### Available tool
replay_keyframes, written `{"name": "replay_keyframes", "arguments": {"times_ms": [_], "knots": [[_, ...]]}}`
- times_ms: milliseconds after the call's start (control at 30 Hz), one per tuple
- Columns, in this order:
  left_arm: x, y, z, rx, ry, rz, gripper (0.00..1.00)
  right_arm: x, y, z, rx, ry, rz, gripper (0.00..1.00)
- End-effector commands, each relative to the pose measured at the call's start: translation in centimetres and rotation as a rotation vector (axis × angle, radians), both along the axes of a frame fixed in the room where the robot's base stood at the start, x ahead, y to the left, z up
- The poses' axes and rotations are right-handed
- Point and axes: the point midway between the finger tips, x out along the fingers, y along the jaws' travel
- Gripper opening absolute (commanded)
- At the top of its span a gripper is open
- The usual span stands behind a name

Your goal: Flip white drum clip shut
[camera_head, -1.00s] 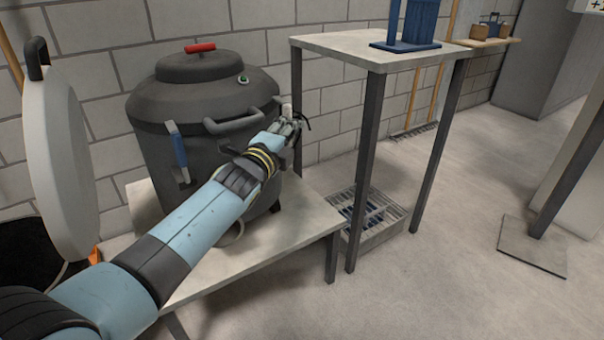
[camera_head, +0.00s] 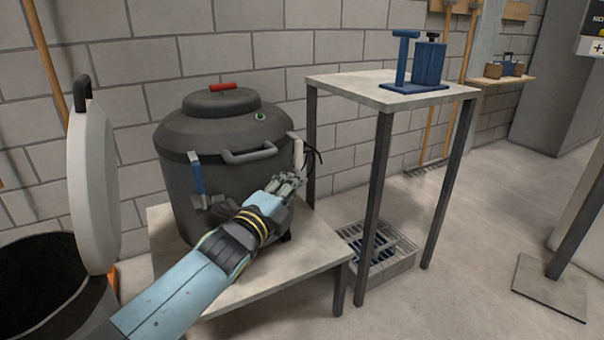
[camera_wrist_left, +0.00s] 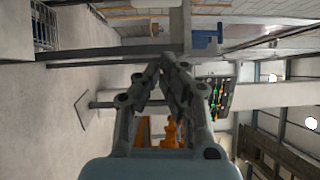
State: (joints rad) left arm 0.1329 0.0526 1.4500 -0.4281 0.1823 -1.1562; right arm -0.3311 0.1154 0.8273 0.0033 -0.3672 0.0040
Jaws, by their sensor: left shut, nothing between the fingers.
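The dark grey drum (camera_head: 225,130) stands on a low table. The white clip (camera_head: 298,152) is on the drum's right side, roughly upright close to the drum wall, with thin black strands beside it. Whether it is fully latched I cannot tell. My left gripper (camera_head: 294,182) is shut and empty, just below the white clip; contact cannot be made out, and it may hide the clip's lower end. In the left wrist view the shut fingers (camera_wrist_left: 168,64) show with nothing between them and no clip in sight. A blue clip (camera_head: 197,174) sits on the drum's front left. My right gripper is not in view.
The low table (camera_head: 310,262) has bare top at its right. A taller table (camera_head: 350,88) with a blue device (camera_head: 428,64) stands to the right, above a floor grate (camera_head: 385,262). A round whitish lid (camera_head: 95,190) stands upright at left by a dark open vessel (camera_head: 45,290).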

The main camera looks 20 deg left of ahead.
Motion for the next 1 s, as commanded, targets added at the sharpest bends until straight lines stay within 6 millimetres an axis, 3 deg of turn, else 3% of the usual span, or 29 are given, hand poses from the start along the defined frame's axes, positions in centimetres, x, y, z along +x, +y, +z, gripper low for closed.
{"name": "replay_keyframes", "arguments": {"times_ms": [100,233,767,900,967,1000], "knots": [[-1.8,0.2,-0.1,0.002,0.001,0.0,0.0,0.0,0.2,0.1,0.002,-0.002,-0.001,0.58],[-2.8,0.3,0.0,0.001,0.001,0.0,0.0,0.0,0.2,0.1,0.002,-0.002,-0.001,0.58],[-3.0,0.3,0.0,0.001,0.0,0.0,0.0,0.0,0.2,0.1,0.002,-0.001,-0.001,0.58],[-4.0,0.3,0.0,0.001,0.019,0.0,0.0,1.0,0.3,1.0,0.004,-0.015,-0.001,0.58],[-5.3,0.4,-1.4,0.001,0.066,0.002,0.0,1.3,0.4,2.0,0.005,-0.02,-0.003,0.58],[-6.4,0.6,-3.1,-0.005,0.112,0.006,0.0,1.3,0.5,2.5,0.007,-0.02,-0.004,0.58]]}}
